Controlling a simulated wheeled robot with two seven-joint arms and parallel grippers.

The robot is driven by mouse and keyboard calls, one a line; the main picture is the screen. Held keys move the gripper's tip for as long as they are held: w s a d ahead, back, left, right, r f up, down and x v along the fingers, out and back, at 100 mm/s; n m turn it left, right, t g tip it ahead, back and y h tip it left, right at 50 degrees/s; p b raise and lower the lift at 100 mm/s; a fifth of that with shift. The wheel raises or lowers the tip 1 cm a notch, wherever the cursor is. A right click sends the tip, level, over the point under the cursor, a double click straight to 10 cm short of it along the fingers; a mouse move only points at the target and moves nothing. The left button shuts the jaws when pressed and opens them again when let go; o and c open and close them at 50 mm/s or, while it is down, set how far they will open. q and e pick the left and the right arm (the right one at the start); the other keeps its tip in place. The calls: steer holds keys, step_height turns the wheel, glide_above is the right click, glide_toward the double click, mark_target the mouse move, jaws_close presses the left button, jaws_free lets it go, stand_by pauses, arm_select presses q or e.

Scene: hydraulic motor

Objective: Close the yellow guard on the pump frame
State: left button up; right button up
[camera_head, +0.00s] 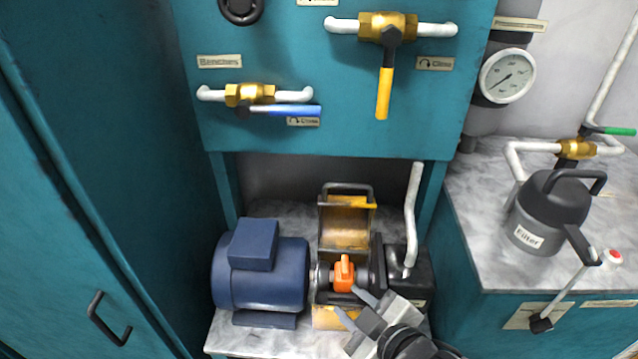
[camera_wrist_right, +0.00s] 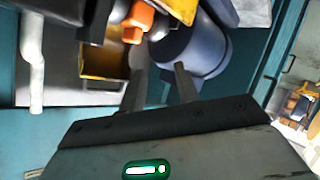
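The yellow guard (camera_head: 346,226) stands swung up and open at the back of the pump frame, with a dark handle along its top edge. The yellow pump frame (camera_head: 327,318) shows below, with the orange coupling (camera_head: 344,274) uncovered. My right gripper (camera_head: 348,301) is in front of the coupling, its two fingers apart with nothing between them. In the right wrist view the fingers (camera_wrist_right: 160,72) are also spread, beside the yellow guard (camera_wrist_right: 104,63) and the orange coupling (camera_wrist_right: 138,20). My left gripper is not in view.
The blue motor (camera_head: 262,272) sits left of the coupling and the black pump (camera_head: 411,280) with a white pipe sits right. The teal valve panel (camera_head: 330,110) overhangs behind. A grey filter (camera_head: 550,215) stands on the right counter. A teal cabinet (camera_head: 80,220) borders the left.

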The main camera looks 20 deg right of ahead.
mark_target(346, 188)
steer(key=w+d+r+n+t+h, duration=0.35)
steer(key=d+r+n, duration=0.35)
steer(key=r, duration=0.4)
steer(key=shift+n+y, duration=0.45)
steer(key=shift+n, duration=0.35)
steer(key=w+f, duration=0.1)
steer(key=w, duration=0.9)
steer(key=w+f, duration=0.1)
steer(key=w, duration=0.5)
steer(key=shift+w+f+p, duration=0.1)
steer(key=shift+f+p, duration=0.2)
steer(key=shift+p, duration=0.1)
jaws_close()
